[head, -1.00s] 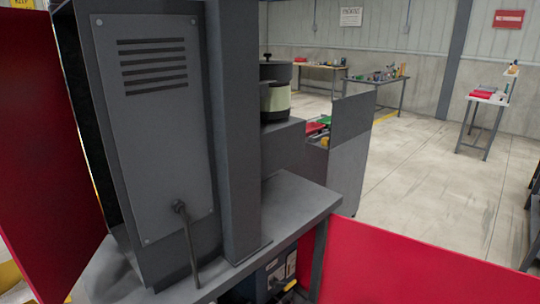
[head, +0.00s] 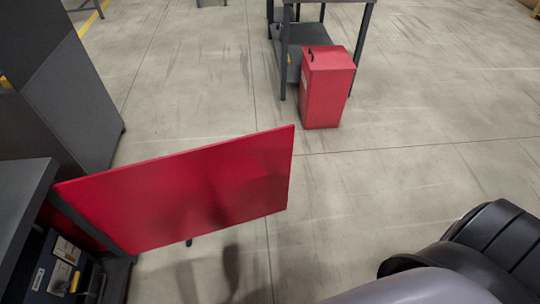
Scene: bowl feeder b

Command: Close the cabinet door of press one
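The red cabinet door (head: 190,190) stands swung open at the lower left of the head view. It is hinged at its left edge on the dark grey press cabinet (head: 22,190) and reaches out to the right over the floor. A dark handle piece shows below its lower edge. Inside the open cabinet, items with white labels (head: 60,265) are partly visible. A part of my own arm shows at the lower right, apart from the door. Neither gripper is in view.
A red box (head: 326,88) stands on the floor beside a dark table with a lower shelf (head: 305,42) at the back. A tall grey panel (head: 65,85) stands at the left. The concrete floor right of the door is clear.

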